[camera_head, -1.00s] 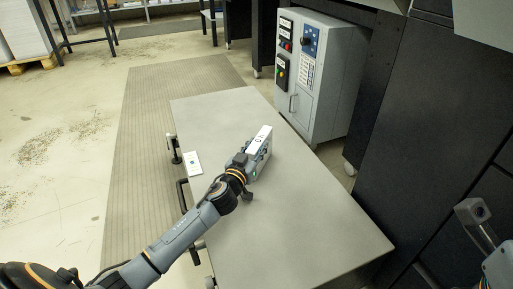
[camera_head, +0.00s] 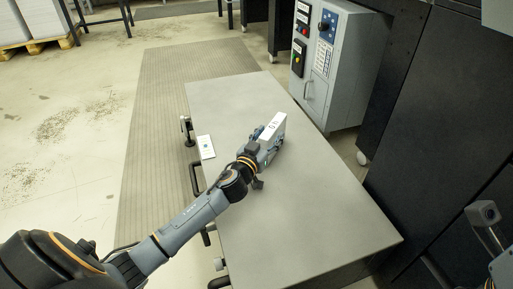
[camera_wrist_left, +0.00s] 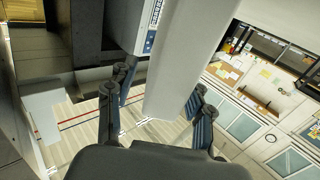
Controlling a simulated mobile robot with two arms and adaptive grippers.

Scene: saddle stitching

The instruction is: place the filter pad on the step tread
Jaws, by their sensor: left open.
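My left gripper (camera_head: 270,143) is over the grey flat top (camera_head: 320,220), at a pale block (camera_head: 273,125) with a dark label. In the left wrist view the fingers (camera_wrist_left: 160,108) are apart, and a pale slab (camera_wrist_left: 178,70) shows between them. I cannot tell whether this slab is the block, or whether the fingers touch it. The block may be the filter pad. A small white card (camera_head: 206,147) with a blue mark lies at the top's left edge. I cannot tell which surface is the step tread.
A grey control cabinet (camera_head: 338,75) stands behind the flat top. Dark machine panels (camera_head: 435,100) rise at the right. A ribbed strip (camera_head: 155,120) covers the floor left of the top. Black handles (camera_head: 196,178) stick out along the left edge. The top's front right is clear.

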